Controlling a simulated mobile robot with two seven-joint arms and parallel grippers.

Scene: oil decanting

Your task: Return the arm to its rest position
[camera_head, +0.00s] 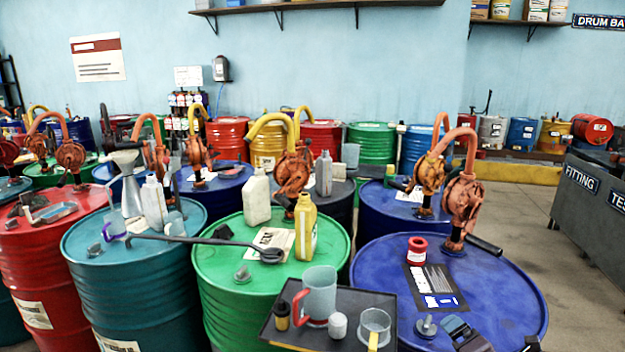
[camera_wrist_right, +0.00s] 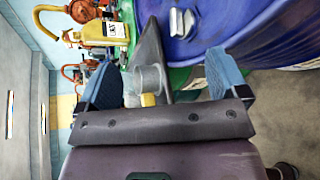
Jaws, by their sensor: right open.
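My right gripper (camera_head: 497,341) shows at the bottom right of the head view, over the near edge of the blue drum (camera_head: 500,290). In the right wrist view the jaws (camera_wrist_right: 165,75) are spread wide, with blue pads and nothing held between them. Beyond them the wrist view shows the dark tray (camera_wrist_right: 158,45) with a clear beaker (camera_wrist_right: 147,80), and the blue drum at the upper right. The gripper is to the right of the tray in the head view and apart from the beaker. My left gripper is not in view.
An orange pump (camera_head: 463,205) rises from the blue drum.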

